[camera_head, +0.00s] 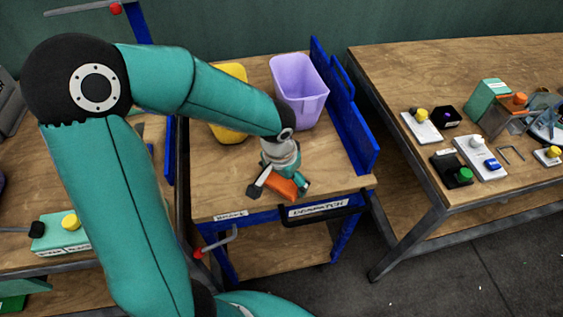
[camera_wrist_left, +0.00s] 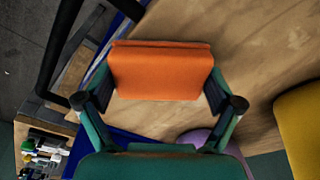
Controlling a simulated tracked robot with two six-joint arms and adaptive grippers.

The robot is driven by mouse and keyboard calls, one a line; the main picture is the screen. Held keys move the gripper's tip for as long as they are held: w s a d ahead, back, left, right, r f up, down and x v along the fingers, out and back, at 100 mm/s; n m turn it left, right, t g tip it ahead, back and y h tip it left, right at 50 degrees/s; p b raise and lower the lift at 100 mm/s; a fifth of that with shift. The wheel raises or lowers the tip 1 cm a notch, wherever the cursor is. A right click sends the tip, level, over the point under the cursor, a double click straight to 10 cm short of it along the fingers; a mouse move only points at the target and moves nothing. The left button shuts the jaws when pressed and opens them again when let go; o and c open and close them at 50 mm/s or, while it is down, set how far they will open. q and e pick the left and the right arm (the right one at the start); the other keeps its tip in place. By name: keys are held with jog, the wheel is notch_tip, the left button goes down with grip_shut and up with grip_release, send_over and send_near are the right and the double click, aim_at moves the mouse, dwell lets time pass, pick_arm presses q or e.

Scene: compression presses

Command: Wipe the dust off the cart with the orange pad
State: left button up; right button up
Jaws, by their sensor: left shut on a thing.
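The orange pad (camera_head: 280,185) is in my left gripper (camera_head: 279,186), over the front part of the cart's wooden top (camera_head: 231,190). In the left wrist view the pad (camera_wrist_left: 162,71) sits between the two fingers of my left gripper (camera_wrist_left: 162,88), which are shut on its sides. I cannot tell for certain whether the pad touches the wood. Faint pale marks show on the cart top in the left wrist view (camera_wrist_left: 257,50); I cannot tell whether they are dust or grain. My right gripper is not in view.
A purple bin (camera_head: 300,92) and a yellow bin (camera_head: 229,130) stand at the back of the cart. Blue panels (camera_head: 350,115) line its right side, and a black handle (camera_head: 325,211) crosses its front. A right-hand table (camera_head: 400,75) holds several small devices.

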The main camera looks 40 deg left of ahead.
pick_arm(q)
notch_tip(320, 180, up, 3)
jog(key=shift+w+f+p, duration=0.1)
jog(key=shift+f+p, duration=0.1)
jog(key=shift+p, duration=0.1)
jog(key=shift+r+p, duration=2.1)
jog(key=shift+r, duration=0.65)
jog(key=shift+a, duration=0.1)
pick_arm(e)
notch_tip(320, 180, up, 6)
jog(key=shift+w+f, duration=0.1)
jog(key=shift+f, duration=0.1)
pick_arm(q)
jog(key=shift+f, duration=0.1)
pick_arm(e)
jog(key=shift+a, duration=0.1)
